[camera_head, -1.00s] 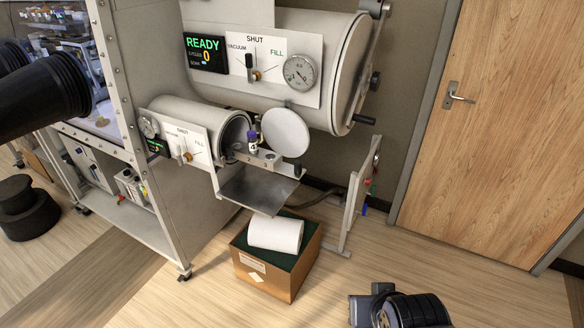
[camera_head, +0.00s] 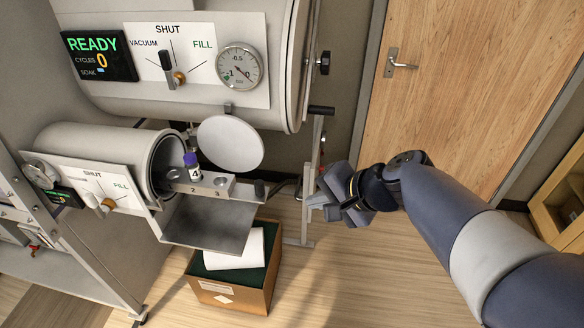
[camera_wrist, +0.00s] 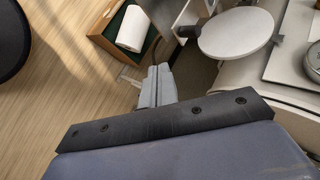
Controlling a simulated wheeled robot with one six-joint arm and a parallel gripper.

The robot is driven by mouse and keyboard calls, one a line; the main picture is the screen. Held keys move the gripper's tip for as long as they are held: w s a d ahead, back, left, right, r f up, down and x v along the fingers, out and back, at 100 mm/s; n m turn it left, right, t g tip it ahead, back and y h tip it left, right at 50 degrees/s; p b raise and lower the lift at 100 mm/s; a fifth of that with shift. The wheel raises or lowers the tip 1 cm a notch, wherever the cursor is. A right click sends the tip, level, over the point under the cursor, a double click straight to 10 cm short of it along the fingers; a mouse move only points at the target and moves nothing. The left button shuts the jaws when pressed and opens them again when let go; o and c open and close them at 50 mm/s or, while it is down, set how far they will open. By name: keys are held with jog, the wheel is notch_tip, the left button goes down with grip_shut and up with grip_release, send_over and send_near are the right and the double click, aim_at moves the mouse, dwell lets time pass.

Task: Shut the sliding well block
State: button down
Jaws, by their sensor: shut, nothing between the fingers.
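The well block (camera_head: 205,184) is a pale grey bar with numbered wells, sticking out of the open mouth of the small antechamber (camera_head: 108,150). A vial with a purple cap (camera_head: 191,165), marked 4, stands in it near the chamber mouth. A dark knob (camera_head: 260,188) is at the block's right end. The round white door (camera_head: 230,143) stands open above the block. My gripper (camera_head: 318,199) is shut and empty, to the right of the block and apart from it. In the wrist view my gripper (camera_wrist: 155,75) points toward the tray area; the block is not clearly visible there.
A metal shelf (camera_head: 205,225) lies under the block. A thin upright stand (camera_head: 308,190) is close by my gripper. The large chamber with its gauge (camera_head: 239,66) is above.

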jog(key=p, duration=0.2)
send_near(264, 195)
jog(key=shift+x, duration=3)
jog(key=shift+f+b, duration=0.1)
jog(key=shift+b, duration=0.2)
